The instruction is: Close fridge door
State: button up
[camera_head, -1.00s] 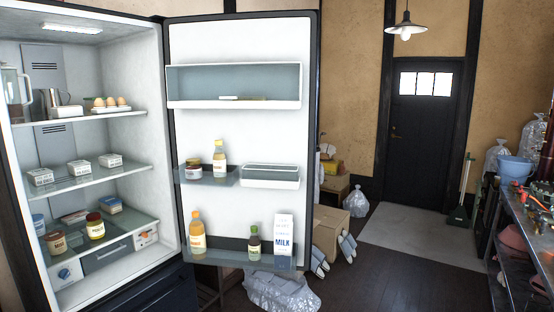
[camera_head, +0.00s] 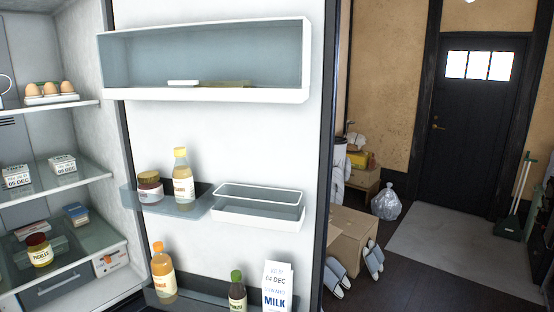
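The fridge door (camera_head: 225,136) stands wide open in the head view, its white inner face toward me and its dark edge at the right. Its shelves hold a jar, several bottles and a milk carton (camera_head: 277,288). The open fridge (camera_head: 88,135) is at the left, with eggs, white boxes and a pickles jar on its shelves. The door's lower end and most of the fridge's left side are out of frame. My gripper is not in view.
A plastic bag (camera_head: 386,203) lies farther back. A grey mat (camera_head: 450,240) lies before a black room door (camera_head: 473,125).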

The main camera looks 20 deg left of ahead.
aim_at(282, 137)
jog(key=i, duration=3.05)
jog(key=u, duration=3.9)
